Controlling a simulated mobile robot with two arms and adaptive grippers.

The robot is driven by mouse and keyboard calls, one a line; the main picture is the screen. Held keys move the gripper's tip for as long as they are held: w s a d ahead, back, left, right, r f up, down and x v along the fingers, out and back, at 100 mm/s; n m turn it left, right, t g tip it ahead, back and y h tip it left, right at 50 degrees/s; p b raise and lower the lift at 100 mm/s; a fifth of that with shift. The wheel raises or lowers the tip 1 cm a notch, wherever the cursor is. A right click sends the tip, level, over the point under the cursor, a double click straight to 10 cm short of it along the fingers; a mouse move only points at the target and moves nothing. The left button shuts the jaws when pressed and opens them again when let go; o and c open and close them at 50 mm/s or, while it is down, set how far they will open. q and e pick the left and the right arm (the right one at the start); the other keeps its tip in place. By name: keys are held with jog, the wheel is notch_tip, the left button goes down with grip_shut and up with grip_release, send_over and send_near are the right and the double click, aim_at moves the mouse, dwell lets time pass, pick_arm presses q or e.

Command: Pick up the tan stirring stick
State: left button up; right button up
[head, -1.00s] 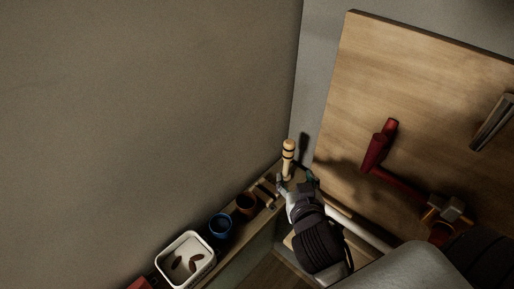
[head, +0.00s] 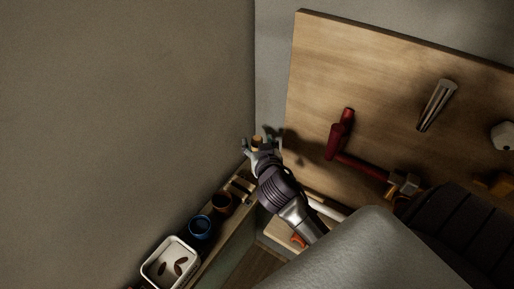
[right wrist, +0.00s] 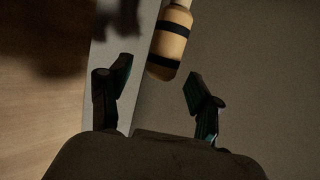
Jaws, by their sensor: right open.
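A tan stick (right wrist: 170,42) with two dark bands, which I take for the stirring stick, shows at the upper middle of the right wrist view. It lies just beyond the gap between my right fingertips, and its thin pale upper part runs out of the picture. In the head view only a small tan part of the stick (head: 257,141) shows, and my right gripper hides most of the rest. My right gripper (head: 262,144) is open, with its fingers to either side of that part. It also shows open and empty in the right wrist view (right wrist: 158,70). My left gripper is out of view.
A narrow shelf (head: 219,241) along the wall holds a brown cup (head: 222,203), a blue cup (head: 200,227) and a white tray (head: 147,270) with brown pieces. A wooden board (head: 390,75) with a red tool (head: 340,135) stands on the right.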

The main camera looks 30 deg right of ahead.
jog(key=x, duration=0.2)
jog(key=shift+w+f, duration=0.15)
jog(key=shift+w, duration=0.05)
jog(key=shift+s, duration=0.1)
jog(key=shift+c, duration=1)
grip_shut()
